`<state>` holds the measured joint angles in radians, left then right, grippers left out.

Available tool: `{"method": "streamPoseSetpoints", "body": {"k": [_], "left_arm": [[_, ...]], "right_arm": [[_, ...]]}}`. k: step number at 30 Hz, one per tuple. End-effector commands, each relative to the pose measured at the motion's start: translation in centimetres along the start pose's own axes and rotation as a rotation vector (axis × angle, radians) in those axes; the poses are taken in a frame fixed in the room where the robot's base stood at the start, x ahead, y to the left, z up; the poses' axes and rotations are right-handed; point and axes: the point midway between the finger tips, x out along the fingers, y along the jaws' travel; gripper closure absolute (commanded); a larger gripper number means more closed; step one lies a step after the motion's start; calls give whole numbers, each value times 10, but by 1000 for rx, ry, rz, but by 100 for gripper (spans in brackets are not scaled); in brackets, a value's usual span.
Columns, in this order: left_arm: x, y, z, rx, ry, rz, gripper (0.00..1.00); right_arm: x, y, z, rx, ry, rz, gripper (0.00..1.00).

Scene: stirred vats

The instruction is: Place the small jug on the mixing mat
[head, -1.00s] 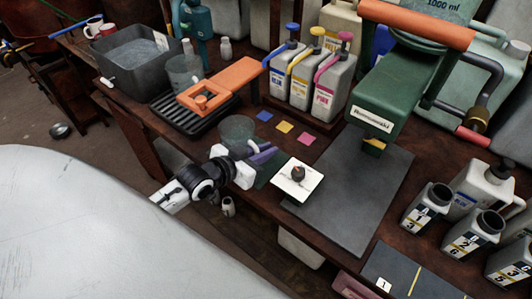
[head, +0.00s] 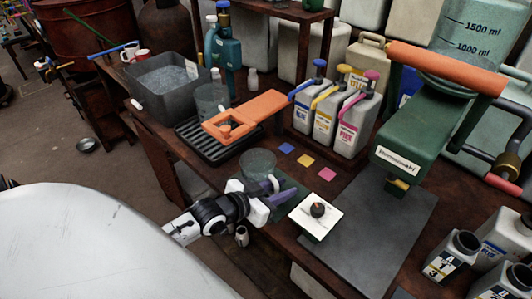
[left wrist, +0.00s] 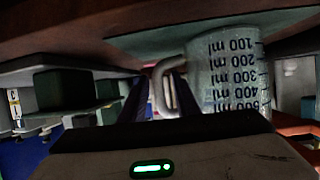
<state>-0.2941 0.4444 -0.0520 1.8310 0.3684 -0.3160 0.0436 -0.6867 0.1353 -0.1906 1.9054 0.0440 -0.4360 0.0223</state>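The small jug (head: 259,163) is a clear measuring jug with a white handle, near the front edge of the wooden table. It stands at the dark green mixing mat (head: 287,212), which my left arm partly covers. The left wrist view shows the jug (left wrist: 222,75) upside down, its base against the green mat (left wrist: 150,43). My left gripper (head: 276,190) is at the handle side, its two purple fingers apart. The handle (left wrist: 163,88) lies between the fingers, with a gap beside the left one. My right gripper is out of view.
A white tile (head: 316,216) with a dark knob lies right of the mat. A green machine (head: 425,130) stands over a grey plate (head: 372,235). Pump bottles (head: 330,117) and colour squares (head: 305,160) are behind.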

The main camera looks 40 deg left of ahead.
Motion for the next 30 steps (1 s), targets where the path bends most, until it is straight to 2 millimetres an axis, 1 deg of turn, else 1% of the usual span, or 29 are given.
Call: {"method": "streamPoseSetpoints", "body": {"k": [1,6,9,12,18,30], "left_arm": [[-13,0,-1,2,-2,1,71],[-49,-3,-4,1,-3,1,71],[-65,-3,-4,2,-2,1,71],[-76,-4,-4,1,0,0,71],[-87,-4,-5,0,0,0,71],[-87,-4,-5,1,1,0,71]], "right_arm": [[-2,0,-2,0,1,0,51],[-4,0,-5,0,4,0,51],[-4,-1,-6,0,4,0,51],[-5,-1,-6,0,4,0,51],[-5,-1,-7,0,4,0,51],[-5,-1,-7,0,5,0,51]]}}
